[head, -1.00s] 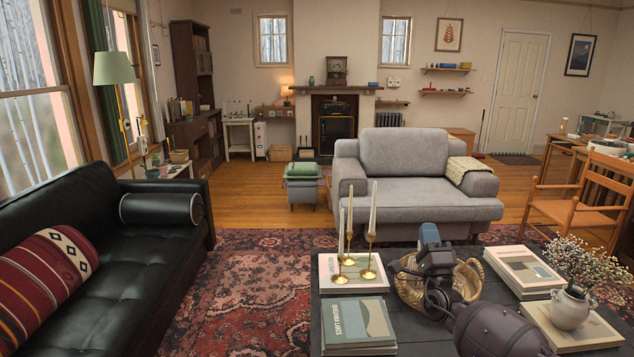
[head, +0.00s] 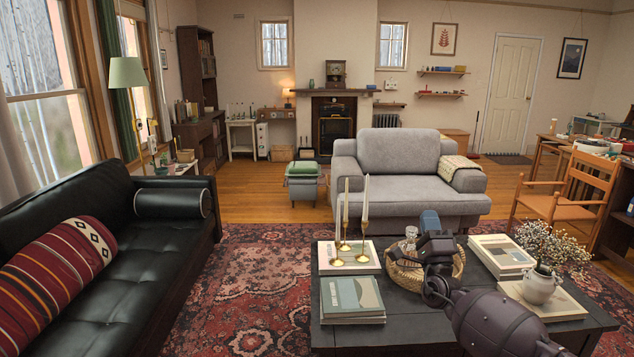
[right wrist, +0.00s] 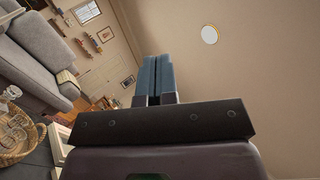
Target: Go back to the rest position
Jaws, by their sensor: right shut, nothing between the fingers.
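My right gripper (head: 430,221) stands over the dark coffee table (head: 450,325), in front of the woven basket (head: 400,274) in the head view. Its fingers point up and are closed with nothing between them. In the right wrist view the blue-grey fingertips (right wrist: 155,75) lie side by side against the ceiling and wall. My right forearm comes in from the lower right. It hides part of the basket and table. My left gripper is not in view.
On the table stand brass candlesticks (head: 363,245), green books (head: 352,298), white books (head: 502,255) and a vase of flowers (head: 541,285). A black sofa (head: 110,280) is at left, a grey armchair (head: 405,180) behind, a wooden chair (head: 570,190) at right. Patterned rug (head: 250,290) lies clear between.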

